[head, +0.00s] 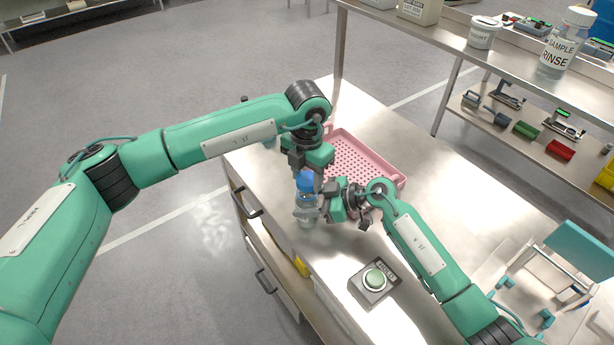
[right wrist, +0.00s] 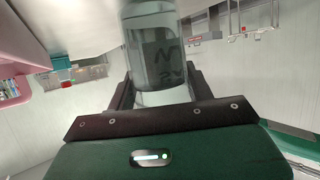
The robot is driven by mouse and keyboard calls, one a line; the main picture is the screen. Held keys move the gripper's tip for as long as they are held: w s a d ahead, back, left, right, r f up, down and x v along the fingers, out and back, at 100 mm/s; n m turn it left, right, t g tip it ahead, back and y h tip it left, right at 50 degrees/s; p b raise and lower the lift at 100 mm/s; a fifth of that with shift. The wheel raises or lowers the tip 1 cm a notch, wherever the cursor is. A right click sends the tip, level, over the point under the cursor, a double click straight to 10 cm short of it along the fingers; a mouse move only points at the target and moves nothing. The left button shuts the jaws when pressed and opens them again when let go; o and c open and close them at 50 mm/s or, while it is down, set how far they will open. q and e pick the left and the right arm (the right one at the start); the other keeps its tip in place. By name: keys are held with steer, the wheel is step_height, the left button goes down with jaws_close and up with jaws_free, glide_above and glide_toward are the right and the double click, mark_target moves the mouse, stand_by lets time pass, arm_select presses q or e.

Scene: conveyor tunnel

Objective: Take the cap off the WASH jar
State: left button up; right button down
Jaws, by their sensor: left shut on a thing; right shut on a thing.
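The WASH jar (head: 307,213) is a clear jar with a blue cap (head: 305,183), upright at the left edge of the steel bench. My left gripper (head: 304,172) comes down from above and is shut on the blue cap. My right gripper (head: 322,208) reaches in from the right and is shut on the jar's body. In the right wrist view the jar (right wrist: 152,35) stands between the fingers of my right gripper (right wrist: 155,98), with a dark, partly readable label. I cannot tell whether the cap is still seated on the jar.
A pink perforated tray (head: 398,182) lies behind the grippers on the steel bench (head: 440,235). A shelf at the back right holds a SAMPLE RINSE bottle (head: 562,45) and a white tub (head: 483,34).

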mark_target(307, 179)
arm_select(q)
steer(key=shift+r, duration=2)
arm_select(e)
steer(key=shift+c, duration=2.4)
jaws_free()
